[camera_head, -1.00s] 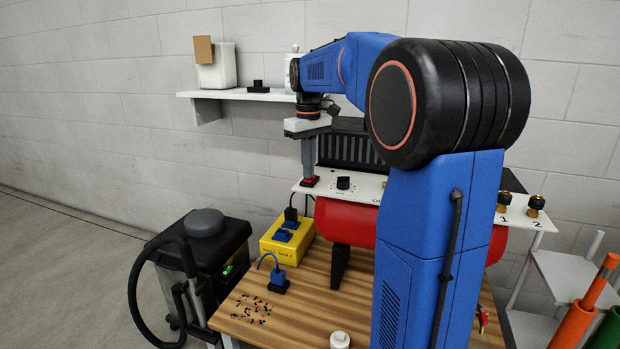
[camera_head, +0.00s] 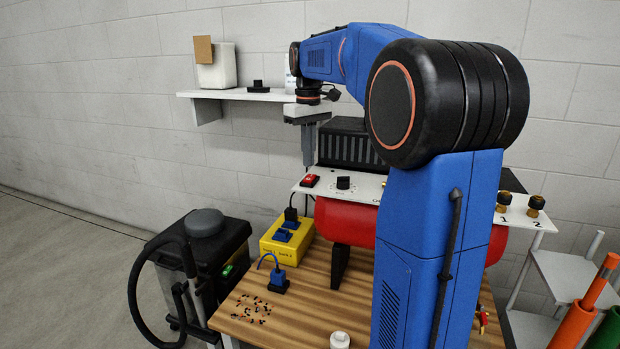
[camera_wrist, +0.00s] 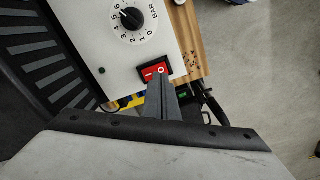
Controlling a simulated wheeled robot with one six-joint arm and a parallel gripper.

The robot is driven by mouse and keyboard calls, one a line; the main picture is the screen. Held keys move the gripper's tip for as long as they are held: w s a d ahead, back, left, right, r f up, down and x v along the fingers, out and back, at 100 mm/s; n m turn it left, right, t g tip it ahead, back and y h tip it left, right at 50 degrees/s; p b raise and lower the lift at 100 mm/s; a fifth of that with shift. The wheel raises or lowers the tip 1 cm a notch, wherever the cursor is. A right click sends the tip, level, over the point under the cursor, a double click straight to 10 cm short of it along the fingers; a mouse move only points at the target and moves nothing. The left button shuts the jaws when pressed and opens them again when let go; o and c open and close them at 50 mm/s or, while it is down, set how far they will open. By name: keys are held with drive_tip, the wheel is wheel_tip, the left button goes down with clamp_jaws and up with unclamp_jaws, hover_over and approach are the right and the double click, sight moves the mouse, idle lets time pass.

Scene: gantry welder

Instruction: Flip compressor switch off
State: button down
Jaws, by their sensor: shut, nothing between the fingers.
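The compressor switch (camera_head: 309,181) is a red rocker in a black frame at the left end of the white panel (camera_head: 365,187), above the red compressor tank (camera_head: 345,222). In the wrist view the red switch (camera_wrist: 154,71) shows "I" and "O" marks, partly covered by the fingers. My gripper (camera_head: 309,163) is shut and empty, pointing down. Its tips are a little above the switch and appear apart from it in the head view. In the wrist view the closed fingers (camera_wrist: 161,82) overlap the switch's near edge. I cannot tell which way the rocker is tilted.
A black pressure knob (camera_head: 344,183) with a BAR dial is right of the switch. A black ribbed unit (camera_head: 352,146) stands behind the panel. A white shelf (camera_head: 240,95) is on the wall. A yellow box (camera_head: 286,238) sits on the wooden table (camera_head: 310,300).

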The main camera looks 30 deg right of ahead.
sight(309, 178)
wheel_tip(309, 178, up, 3)
idle(0.5)
drive_tip(key=shift+s, duration=0.1)
idle(0.3)
drive_tip(key=s+a+f+t, duration=0.1)
drive_tip(key=s+a+f, duration=0.35)
drive_tip(key=s, duration=0.35)
drive_tip(key=s+a+f+t, duration=0.1)
drive_tip(key=s+a+f, duration=0.2)
drive_tip(key=s+a, duration=0.4)
drive_tip(key=s+a+f+m+t, duration=0.1)
drive_tip(key=s+a+f, duration=0.3)
drive_tip(key=s+f, duration=1)
drive_tip(key=shift+s+a+f+m+t, duration=0.15)
drive_tip(key=shift+s+f+m+t, duration=0.15)
drive_tip(key=shift+s+t, duration=0.45)
drive_tip(key=shift+w+r, duration=0.1)
drive_tip(key=shift+w, duration=0.1)
